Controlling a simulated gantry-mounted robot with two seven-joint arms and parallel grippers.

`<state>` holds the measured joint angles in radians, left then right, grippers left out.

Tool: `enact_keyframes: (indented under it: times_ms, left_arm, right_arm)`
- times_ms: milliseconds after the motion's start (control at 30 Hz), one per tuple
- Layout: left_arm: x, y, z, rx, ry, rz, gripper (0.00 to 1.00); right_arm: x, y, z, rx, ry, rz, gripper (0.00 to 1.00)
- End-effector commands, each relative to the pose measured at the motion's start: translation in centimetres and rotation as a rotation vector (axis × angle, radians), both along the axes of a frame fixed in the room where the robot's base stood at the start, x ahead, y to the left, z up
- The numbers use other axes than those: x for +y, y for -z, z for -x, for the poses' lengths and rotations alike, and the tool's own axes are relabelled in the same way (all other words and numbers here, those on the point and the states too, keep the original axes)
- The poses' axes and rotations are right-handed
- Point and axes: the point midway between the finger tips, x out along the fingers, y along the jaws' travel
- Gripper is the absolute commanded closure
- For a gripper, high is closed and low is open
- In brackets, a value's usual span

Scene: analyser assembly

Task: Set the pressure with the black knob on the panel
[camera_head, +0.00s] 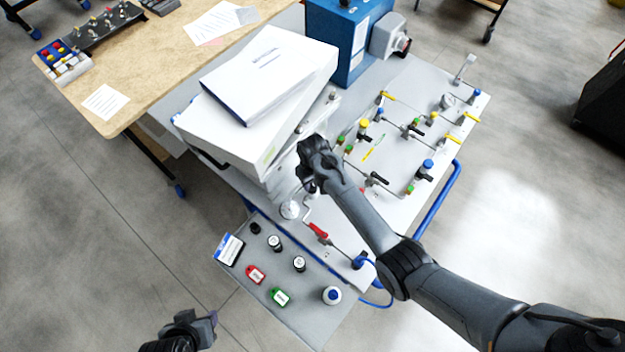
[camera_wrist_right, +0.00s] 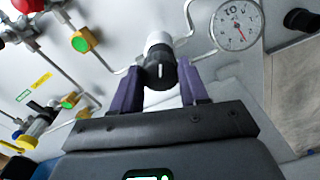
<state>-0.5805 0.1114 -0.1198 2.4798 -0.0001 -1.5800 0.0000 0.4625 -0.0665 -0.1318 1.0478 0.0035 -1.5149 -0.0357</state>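The round pressure gauge (camera_wrist_right: 237,25), with a red needle pointing lower right, is just right of the knob. In the head view my right gripper (camera_head: 308,180) is at the panel, and the arm hides the knob. My left gripper (camera_head: 205,325) is low in the head view, away from the panel; its finger opening is unclear.
Valves and pipes cover the panel on the right. A binder (camera_head: 262,70) lies on the white box; a wooden table (camera_head: 140,75) stands left.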

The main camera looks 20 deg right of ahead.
Motion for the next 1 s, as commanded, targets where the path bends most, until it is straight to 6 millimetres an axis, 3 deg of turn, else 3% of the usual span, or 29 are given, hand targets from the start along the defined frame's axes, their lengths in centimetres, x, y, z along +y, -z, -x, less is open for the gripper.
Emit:
enact_keyframes:
  times_ms: [33, 133, 433, 767, 800, 933, 1000]
  left_arm:
    - [0.0, 0.0, 0.0, 0.000, 0.000, 0.000, 0.57]
    - [0.0, 0.0, 0.0, 0.000, 0.000, 0.000, 0.57]
    - [0.2, -2.6, 0.0, -0.001, 0.006, -0.008, 0.57]
    - [0.3, -2.4, 0.0, 0.000, 0.009, -0.014, 0.57]
    - [0.3, -2.4, 0.0, 0.000, 0.009, -0.014, 0.57]
    - [0.3, -2.4, 0.0, -0.001, 0.009, -0.012, 0.57]
    - [0.3, -2.4, 0.0, -0.001, 0.007, -0.011, 0.57]
  right_arm:
    - [0.0, 0.0, 0.0, 0.000, 0.000, 0.000, 0.74]
    - [0.0, 0.0, 0.0, 0.000, 0.000, 0.000, 0.87]
    - [0.1, -0.4, 0.0, 0.001, 0.213, -0.001, 0.87]
    - [0.0, 0.0, 0.0, -0.001, 0.263, 0.000, 0.87]
    - [0.0, 0.1, 0.0, -0.001, 0.263, 0.000, 0.53]
    - [0.0, 0.0, 0.0, 0.000, 0.263, 0.000, 0.33]
    - [0.0, 0.0, 0.0, 0.000, 0.262, 0.000, 0.31]
